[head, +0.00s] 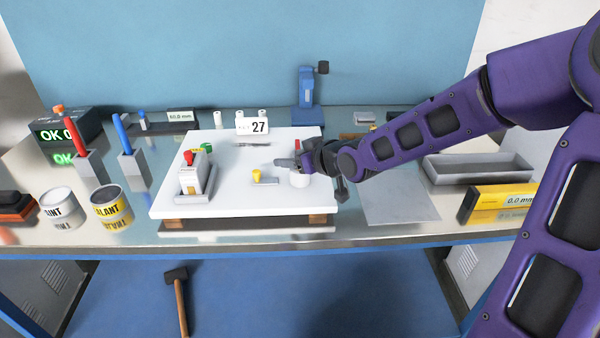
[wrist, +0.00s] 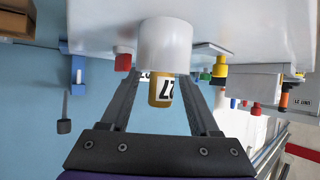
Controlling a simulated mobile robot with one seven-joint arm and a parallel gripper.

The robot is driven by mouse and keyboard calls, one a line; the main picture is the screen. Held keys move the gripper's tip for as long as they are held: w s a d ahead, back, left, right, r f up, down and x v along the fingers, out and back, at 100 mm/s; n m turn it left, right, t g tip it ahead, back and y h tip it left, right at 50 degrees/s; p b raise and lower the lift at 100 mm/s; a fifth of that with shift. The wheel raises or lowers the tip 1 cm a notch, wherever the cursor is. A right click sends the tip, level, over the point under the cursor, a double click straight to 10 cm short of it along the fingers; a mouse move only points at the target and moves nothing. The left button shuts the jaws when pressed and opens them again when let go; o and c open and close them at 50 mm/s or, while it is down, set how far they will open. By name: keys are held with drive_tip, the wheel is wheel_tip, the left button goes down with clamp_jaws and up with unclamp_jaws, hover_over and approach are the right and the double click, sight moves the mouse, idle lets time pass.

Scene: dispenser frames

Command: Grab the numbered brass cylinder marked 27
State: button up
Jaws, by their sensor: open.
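The brass cylinder (wrist: 160,92) bears a black 27 on a white label. In the wrist view, which looks upside down, it sticks out of a white round holder (wrist: 165,42). My gripper (wrist: 163,82) is open, with one finger on each side of the cylinder. I cannot tell whether either finger touches it. In the head view my gripper (head: 295,162) is just above the white holder (head: 299,181), at the right of the white board. The cylinder is hidden there behind my gripper. A white sign (head: 258,126) reading 27 stands at the board's back edge.
The white board (head: 225,205) also carries a small yellow part (head: 257,176) and a grey-white device with a red knob (head: 190,175). A blue stand (head: 307,88) rises behind. Two cans (head: 110,206) stand at left. A grey tray (head: 480,169) lies at right.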

drive_tip(key=shift+c, duration=0.2)
clamp_jaws()
drive_tip(key=shift+r, duration=0.1)
